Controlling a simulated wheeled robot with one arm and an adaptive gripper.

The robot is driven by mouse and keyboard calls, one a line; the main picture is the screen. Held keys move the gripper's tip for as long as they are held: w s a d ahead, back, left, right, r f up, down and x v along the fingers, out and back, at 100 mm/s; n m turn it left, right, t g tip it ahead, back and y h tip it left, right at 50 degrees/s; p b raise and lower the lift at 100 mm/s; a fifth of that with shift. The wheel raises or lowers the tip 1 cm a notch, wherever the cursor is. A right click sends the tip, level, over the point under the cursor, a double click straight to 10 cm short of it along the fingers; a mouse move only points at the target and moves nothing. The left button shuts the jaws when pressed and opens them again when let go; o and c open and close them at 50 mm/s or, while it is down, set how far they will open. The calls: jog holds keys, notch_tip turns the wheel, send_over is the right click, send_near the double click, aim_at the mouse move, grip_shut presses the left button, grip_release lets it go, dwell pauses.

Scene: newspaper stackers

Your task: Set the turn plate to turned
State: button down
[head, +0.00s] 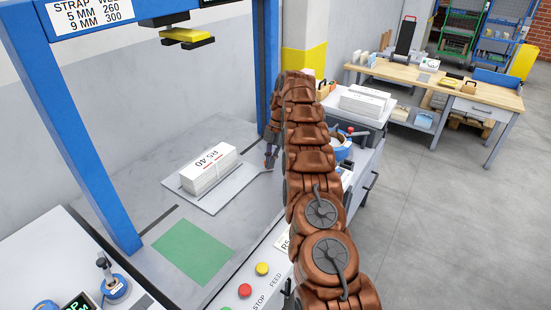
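A flat pale grey plate (208,203), which I take to be the turn plate, lies on the grey work surface under the blue frame. It sits at an angle, and a narrow tab reaches out from its far right corner. A white bundle of papers labelled R5-40 (208,170) lies on it, with straps around it. My gripper (270,163) is small in view, at the right of the plate by the end of the tab. I cannot tell whether it touches the tab. Its fingers are too small to tell open from shut. My brown arm hides part of the surface's right side.
A blue upright (75,130) and a yellow-black press head (187,38) frame the work surface. A green patch (193,252) is bare. Red and yellow buttons (262,268) line the front edge. A side table with paper stacks (362,101) stands right of my arm.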

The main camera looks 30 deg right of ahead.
jog(key=shift+w+d+r+t, duration=0.3)
jog(key=shift+w+r, duration=0.1)
jog(key=shift+w, duration=0.15)
jog(key=shift+s+f+b, duration=0.1)
jog(key=shift+s+b, duration=0.1)
jog(key=shift+b, duration=0.25)
